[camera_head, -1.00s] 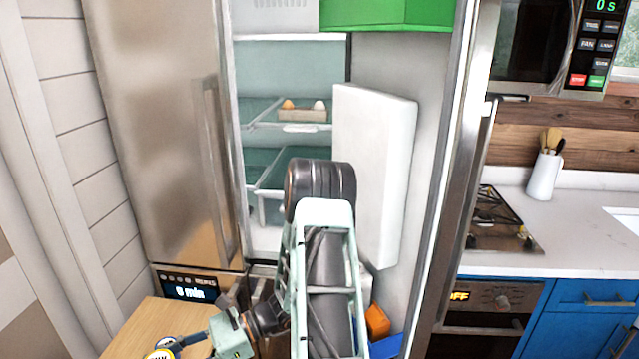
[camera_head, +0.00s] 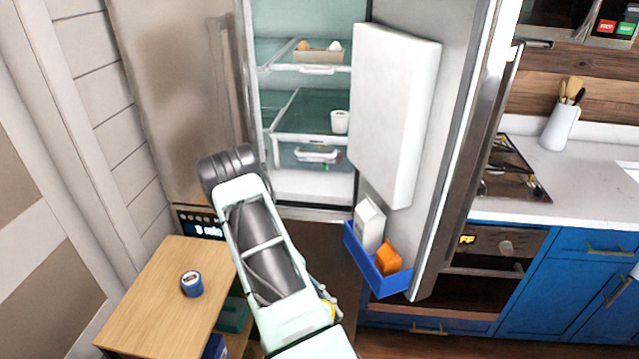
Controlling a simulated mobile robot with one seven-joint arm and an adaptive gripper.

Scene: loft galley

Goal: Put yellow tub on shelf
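The open fridge has glass shelves. The upper shelf (camera_head: 280,60) carries an egg tray (camera_head: 318,56). The lower shelf (camera_head: 300,112) has a white cup (camera_head: 340,122) at its right and bare room to the left.
The open fridge door (camera_head: 445,150) stands at right. Its blue bin (camera_head: 392,285) holds a white carton (camera_head: 369,225) and an orange block (camera_head: 388,260). The counter (camera_head: 590,180) lies beyond the door.

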